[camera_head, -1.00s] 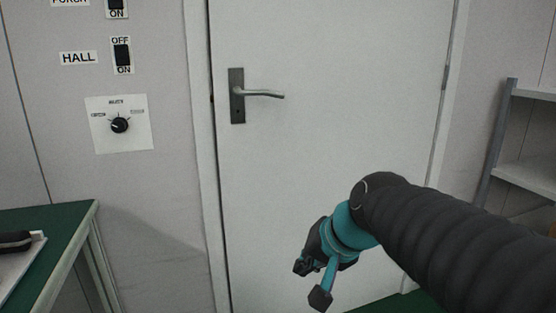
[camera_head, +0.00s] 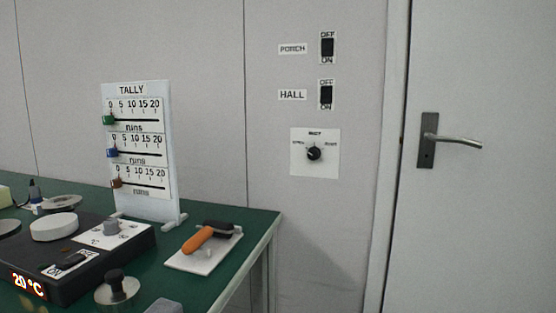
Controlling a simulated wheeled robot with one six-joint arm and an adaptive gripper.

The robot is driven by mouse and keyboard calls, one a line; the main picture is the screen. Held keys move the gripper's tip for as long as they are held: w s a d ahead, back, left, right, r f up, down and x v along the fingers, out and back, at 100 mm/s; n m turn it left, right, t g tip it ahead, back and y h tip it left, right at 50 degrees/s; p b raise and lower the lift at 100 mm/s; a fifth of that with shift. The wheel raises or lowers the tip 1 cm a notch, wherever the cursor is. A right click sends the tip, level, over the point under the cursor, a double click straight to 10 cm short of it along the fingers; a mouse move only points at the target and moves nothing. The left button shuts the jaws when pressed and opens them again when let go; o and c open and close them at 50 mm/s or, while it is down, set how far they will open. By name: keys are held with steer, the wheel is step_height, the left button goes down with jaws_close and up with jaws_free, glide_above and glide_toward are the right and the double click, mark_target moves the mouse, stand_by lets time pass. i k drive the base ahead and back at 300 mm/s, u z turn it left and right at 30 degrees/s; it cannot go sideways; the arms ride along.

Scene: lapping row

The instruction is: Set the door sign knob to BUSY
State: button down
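The door sign knob (camera_head: 314,153) is a small black round knob on a white square plate (camera_head: 328,168) on the grey wall, left of the door. Three small labels sit around it: one at left, one at top that appears to read BUSY, and one at right. The lettering is tiny and blurred. A light mark on the knob seems to lie toward its left side, but I cannot tell its exact setting. My gripper is out of view.
PORCH and HALL switches (camera_head: 326,95) are above the plate. The door (camera_head: 480,220) with its lever handle (camera_head: 450,138) is at right. At left a green bench (camera_head: 262,222) carries a TALLY board (camera_head: 168,200), a black heater (camera_head: 140,245) and an orange-handled tool (camera_head: 198,239).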

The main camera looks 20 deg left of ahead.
mark_target(314, 153)
steer(key=u, duration=0.9)
